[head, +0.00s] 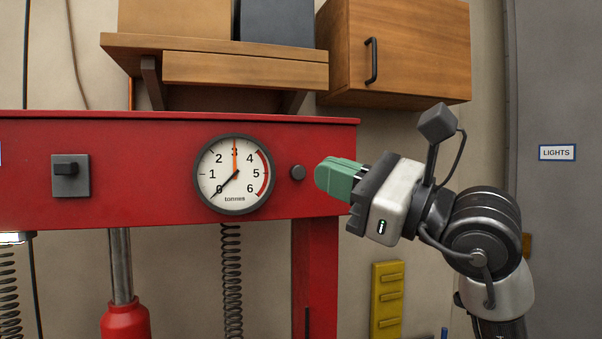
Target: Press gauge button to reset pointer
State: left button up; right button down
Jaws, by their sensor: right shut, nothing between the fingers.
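A round gauge (234,174) with a white face and dark rim is mounted on the red press beam, numbered 0 to 6 and marked "tonnes". An orange pointer (235,155) stands straight up at 3. A dark pointer aims down-left at 0. The gauge button (298,172), small, round and dark, sits on the beam just right of the gauge. My right gripper (322,176) has green fingers, shut and empty. In the picture its tips are a little right of the button and appear apart from it; the depth gap is unclear. My left gripper is not in view.
The red beam (120,200) carries a grey switch (67,173) at left. A wooden shelf (240,70) and wall cabinet (400,50) hang above. A red press upright (316,270) stands below my gripper, with a yellow rack (387,300) behind. A grey door (560,230) is at right.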

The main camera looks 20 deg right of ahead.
aim_at(298, 172)
jog(key=shift+w+r, duration=0.1)
dwell(0.3)
jog(key=shift+w+a+p, duration=0.1)
jog(key=shift+w+p, duration=1.3)
jog(key=shift+w, duration=2.95)
jog(key=shift+w, duration=0.4)
jog(key=shift+w, duration=0.45)
jog(key=shift+s, duration=0.15)
jog(key=shift+s+b, duration=0.35)
jog(key=shift+s, duration=0.35)
